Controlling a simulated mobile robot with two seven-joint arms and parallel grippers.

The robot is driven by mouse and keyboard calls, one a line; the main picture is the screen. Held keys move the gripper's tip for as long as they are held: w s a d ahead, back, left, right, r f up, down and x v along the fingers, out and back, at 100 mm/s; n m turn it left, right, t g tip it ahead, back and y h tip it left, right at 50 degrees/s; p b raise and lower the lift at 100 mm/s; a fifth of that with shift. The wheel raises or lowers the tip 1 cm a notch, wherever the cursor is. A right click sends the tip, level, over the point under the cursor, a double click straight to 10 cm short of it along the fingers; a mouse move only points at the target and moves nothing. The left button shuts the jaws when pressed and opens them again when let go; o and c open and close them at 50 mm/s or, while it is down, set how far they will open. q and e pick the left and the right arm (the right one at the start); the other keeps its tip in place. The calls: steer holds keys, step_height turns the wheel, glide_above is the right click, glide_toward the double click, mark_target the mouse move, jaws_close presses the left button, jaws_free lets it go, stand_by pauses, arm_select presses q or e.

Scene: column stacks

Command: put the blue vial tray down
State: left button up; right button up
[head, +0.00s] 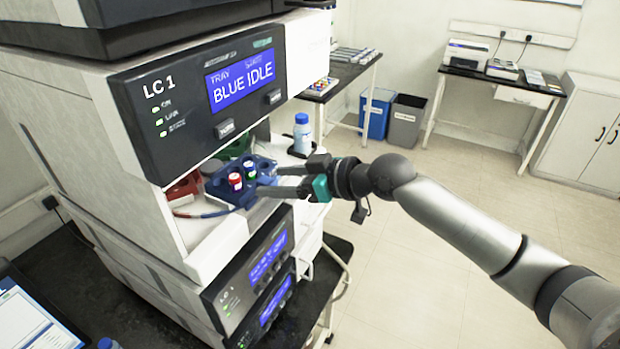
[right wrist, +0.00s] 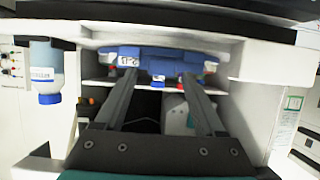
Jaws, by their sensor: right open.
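The blue vial tray (head: 222,189) is in the open bay of the LC 1 machine, under its display panel. It holds a few vials, one with a red cap (head: 235,180). My right gripper (head: 266,181) comes from the right and is open, its fingertips at the tray's near side. In the right wrist view, which looks upside down, the blue tray (right wrist: 165,54) spans the space beyond both fingers (right wrist: 160,76). Whether the fingertips still touch the tray I cannot tell. My left gripper is not in view.
A red tray (head: 184,188) and a green tray (head: 236,148) share the bay. A blue-capped bottle (head: 302,134) stands just right of it and also shows in the wrist view (right wrist: 46,72). The machine's display panel (head: 205,92) overhangs the bay. Open floor lies right.

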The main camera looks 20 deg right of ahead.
steer(key=b+v, duration=0.1)
steer(key=v, duration=0.9)
steer(key=shift+s+d+r, duration=0.2)
steer(key=shift+s, duration=0.05)
